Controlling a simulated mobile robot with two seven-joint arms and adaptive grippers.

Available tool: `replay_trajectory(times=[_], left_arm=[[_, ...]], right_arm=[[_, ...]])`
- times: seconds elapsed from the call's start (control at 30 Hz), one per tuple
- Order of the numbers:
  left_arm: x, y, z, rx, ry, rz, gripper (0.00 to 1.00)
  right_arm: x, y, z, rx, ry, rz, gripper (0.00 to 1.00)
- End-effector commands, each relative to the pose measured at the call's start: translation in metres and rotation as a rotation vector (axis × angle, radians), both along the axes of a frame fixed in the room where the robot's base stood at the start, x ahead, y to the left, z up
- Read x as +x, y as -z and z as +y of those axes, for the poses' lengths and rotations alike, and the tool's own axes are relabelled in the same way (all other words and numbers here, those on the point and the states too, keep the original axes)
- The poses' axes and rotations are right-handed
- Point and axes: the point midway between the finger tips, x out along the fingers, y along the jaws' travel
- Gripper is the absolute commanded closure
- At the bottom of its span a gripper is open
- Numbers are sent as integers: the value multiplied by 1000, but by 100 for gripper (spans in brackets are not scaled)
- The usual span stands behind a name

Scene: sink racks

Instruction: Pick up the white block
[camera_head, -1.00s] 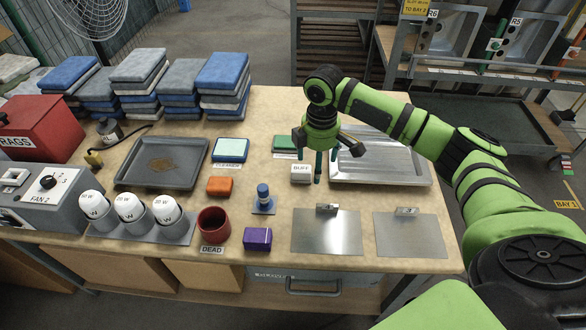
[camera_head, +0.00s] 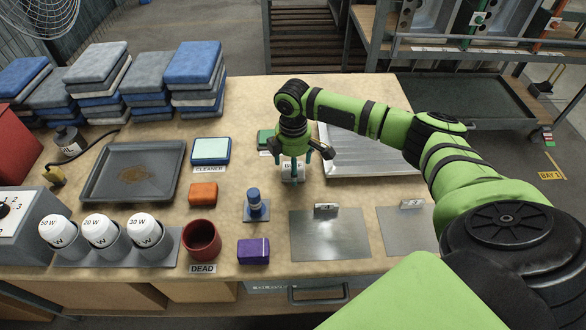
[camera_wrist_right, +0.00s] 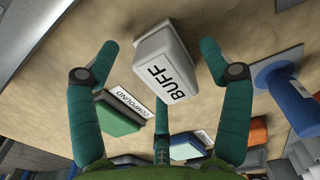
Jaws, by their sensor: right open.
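The white block (camera_head: 291,174), marked BUFF, stands on the wooden table, partly hidden by the gripper in the head view. It shows large in the wrist view (camera_wrist_right: 165,62), upper middle, with its lettering towards my palm. My right gripper (camera_head: 293,168) is over the block with its teal fingers pointing down around it. In the wrist view the fingers of the right gripper (camera_wrist_right: 160,75) are spread, left, right and below the block, with gaps visible, so it is open and holds nothing. My left gripper is not in view.
A green block (camera_head: 266,139) lies just behind left, and a metal tray (camera_head: 370,160) is close at right. A blue knobbed piece (camera_head: 255,203) stands front left. Metal plates (camera_head: 328,237), a purple block (camera_head: 253,251) and an orange block (camera_head: 203,194) lie nearby.

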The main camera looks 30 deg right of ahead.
Motion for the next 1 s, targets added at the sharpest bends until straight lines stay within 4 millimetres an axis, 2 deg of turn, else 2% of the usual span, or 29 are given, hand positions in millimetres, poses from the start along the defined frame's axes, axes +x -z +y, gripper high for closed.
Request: replay_trajectory(times=[0.03, 0.17, 0.33, 0.77, 1.0], left_arm=[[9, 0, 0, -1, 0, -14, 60], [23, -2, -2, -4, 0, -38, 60], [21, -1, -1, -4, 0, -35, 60], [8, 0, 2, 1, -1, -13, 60], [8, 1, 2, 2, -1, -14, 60]], right_arm=[[0, 0, 0, 0, 0, 0, 21], [0, 0, 0, 0, 0, 0, 21], [0, 0, 0, 0, 0, -1, 84], [1, -4, 0, 0, 0, -1, 84], [1, -31, 0, 2, 0, -5, 84]])
